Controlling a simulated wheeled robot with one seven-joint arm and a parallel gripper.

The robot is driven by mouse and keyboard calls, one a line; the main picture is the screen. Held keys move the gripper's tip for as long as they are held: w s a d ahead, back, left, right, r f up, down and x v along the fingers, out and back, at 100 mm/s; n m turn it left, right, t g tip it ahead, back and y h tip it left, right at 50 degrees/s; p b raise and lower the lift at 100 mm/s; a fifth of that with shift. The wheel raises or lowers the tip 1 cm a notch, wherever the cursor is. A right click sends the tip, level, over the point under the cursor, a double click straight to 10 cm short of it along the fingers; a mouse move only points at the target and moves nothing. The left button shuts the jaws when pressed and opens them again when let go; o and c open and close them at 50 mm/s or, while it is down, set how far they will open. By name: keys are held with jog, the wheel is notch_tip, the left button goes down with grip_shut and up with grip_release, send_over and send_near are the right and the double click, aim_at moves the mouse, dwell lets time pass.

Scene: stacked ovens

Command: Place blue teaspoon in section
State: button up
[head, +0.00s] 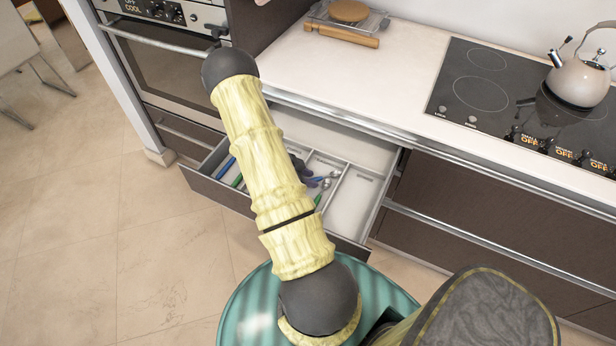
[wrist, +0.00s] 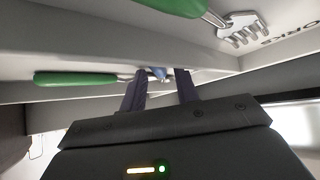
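The open drawer (head: 352,214) holds a divided cutlery insert. My gripper (head: 300,166) is down inside it, partly hidden behind my arm in the head view. In the wrist view my gripper's two dark fingers (wrist: 165,76) are apart. A small blue piece (wrist: 159,73) shows between their tips, with a gap at the right finger; I cannot tell whether it is touched. The rest of this piece is hidden.
A green-handled utensil (wrist: 75,78) lies left of the fingers in the wrist view. A green-handled fork (wrist: 242,30) lies in a labelled section. Another blue handle (head: 226,168) is at the drawer's left. The right section (head: 352,197) looks empty. Counter edge overhangs the drawer's back.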

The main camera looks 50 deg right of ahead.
jog(key=shift+o, duration=0.3)
jog(key=shift+w, duration=0.15)
jog(key=shift+r, duration=0.25)
jog(key=shift+a+r, duration=0.2)
jog(key=shift+r, duration=0.1)
jog(key=v, duration=1.1)
jog(key=shift+a+p, duration=0.2)
jog(key=shift+p, duration=0.2)
